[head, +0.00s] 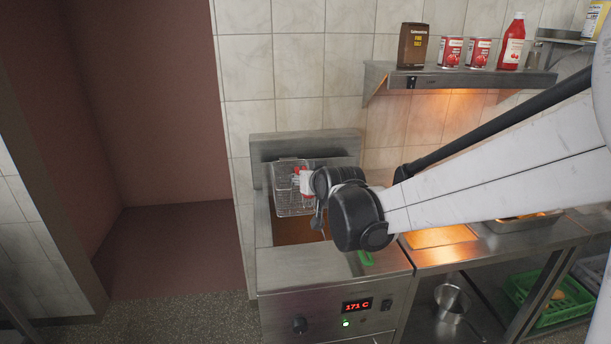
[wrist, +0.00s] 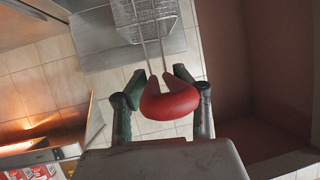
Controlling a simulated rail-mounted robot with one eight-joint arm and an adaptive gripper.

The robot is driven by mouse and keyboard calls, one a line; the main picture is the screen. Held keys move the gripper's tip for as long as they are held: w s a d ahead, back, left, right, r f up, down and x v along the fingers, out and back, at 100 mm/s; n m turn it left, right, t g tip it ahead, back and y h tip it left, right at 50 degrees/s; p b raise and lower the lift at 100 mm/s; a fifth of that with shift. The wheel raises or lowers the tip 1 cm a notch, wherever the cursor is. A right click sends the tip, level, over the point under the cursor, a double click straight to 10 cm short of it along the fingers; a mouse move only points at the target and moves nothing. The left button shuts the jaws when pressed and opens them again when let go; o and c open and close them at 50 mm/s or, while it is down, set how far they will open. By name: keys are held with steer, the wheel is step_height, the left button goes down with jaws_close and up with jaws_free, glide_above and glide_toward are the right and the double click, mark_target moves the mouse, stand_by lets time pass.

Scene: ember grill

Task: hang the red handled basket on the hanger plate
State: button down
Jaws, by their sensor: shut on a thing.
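The wire basket (head: 292,190) is held over the fryer's oil well in the head view, close to the metal back plate (head: 270,152). Its red handle (wrist: 170,101) fills the space between the two fingers of my gripper (wrist: 163,100) in the wrist view, and the gripper is shut on it. The basket's wire mesh (wrist: 145,14) shows beyond the handle at the top of the wrist view. In the head view my wrist hides most of the handle and the gripper. I cannot tell whether the basket touches the back plate.
The fryer (head: 330,290) shows 171 C on its display. A green-handled thing (head: 365,258) lies at the fryer's right side. A wall shelf (head: 470,80) with a box, cans and a red bottle (head: 513,42) is above right. A heated counter (head: 440,238) adjoins the fryer.

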steer(key=shift+f+b, duration=0.3)
steer(key=shift+f, duration=0.05)
steer(key=c, duration=1.3)
jaws_free()
steer(key=shift+o, duration=0.2)
steer(key=v, duration=1.2)
steer(key=s+d+f+m+g+h+b, duration=0.1)
steer(key=s+d+f, duration=0.2)
steer(key=s+d, duration=0.3)
steer(key=s+d+f+m+g+h+b, duration=0.1)
steer(key=s+d+f, duration=0.3)
steer(key=s, duration=0.7)
steer(key=s+d+f+g+h, duration=0.2)
steer(key=s+d+f+g, duration=0.1)
steer(key=s+d, duration=0.4)
steer(key=shift+s+d+f+m+b, duration=0.2)
steer(key=shift+s+d+m+b, duration=0.15)
steer(key=shift+s, duration=0.9)
